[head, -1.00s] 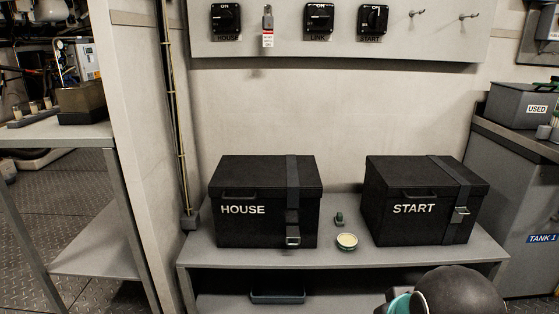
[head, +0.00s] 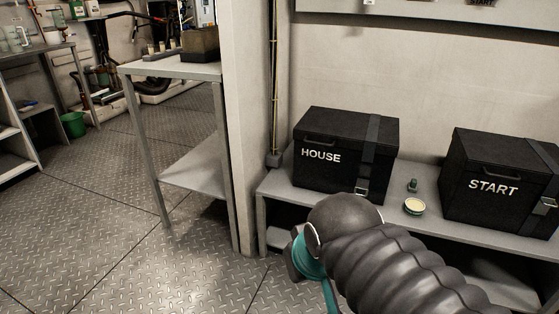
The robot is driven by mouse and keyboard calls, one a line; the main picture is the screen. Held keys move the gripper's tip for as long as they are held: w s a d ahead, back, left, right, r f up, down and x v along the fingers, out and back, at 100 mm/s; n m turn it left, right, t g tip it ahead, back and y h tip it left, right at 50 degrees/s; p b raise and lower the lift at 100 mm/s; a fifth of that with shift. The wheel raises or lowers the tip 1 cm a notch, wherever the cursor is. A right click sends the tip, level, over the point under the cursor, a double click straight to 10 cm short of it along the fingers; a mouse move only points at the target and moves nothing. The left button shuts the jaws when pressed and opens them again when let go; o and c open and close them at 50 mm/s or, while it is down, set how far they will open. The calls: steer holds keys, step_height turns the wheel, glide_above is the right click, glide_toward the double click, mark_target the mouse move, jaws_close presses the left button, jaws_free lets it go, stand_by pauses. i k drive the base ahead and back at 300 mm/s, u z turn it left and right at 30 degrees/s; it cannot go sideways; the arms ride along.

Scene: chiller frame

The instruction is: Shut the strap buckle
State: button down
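Two black boxes stand on a grey shelf bench (head: 420,220): the HOUSE box (head: 325,172) at the left and the START box (head: 480,206) at the right. A dark strap (head: 370,135) runs over the lid and down the front of the HOUSE box, with a metal buckle (head: 362,190) low on its front. The START box has its own strap (head: 543,160) and a metal buckle (head: 548,202) near the right edge. I cannot tell whether either buckle is shut. My arm shows in front of the bench; my gripper is not visible.
A small round tin (head: 414,206) and a small green item (head: 412,185) stand between the boxes. A grey side table (head: 185,70) stands left of the wall edge. The chequer-plate floor (head: 110,230) at the left is open. A green bucket (head: 73,124) stands farther back.

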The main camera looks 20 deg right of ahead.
mark_target(362, 184)
steer(key=u, duration=1.35)
steer(key=k, duration=1.3)
steer(key=z, duration=1.65)
steer(key=i, duration=0.5)
steer(key=u, duration=0.2)
steer(key=k, duration=0.55)
steer(key=u, duration=0.55)
steer(key=k, duration=0.8)
steer(key=z, duration=0.25)
steer(key=i, duration=0.75)
steer(key=z, duration=0.35)
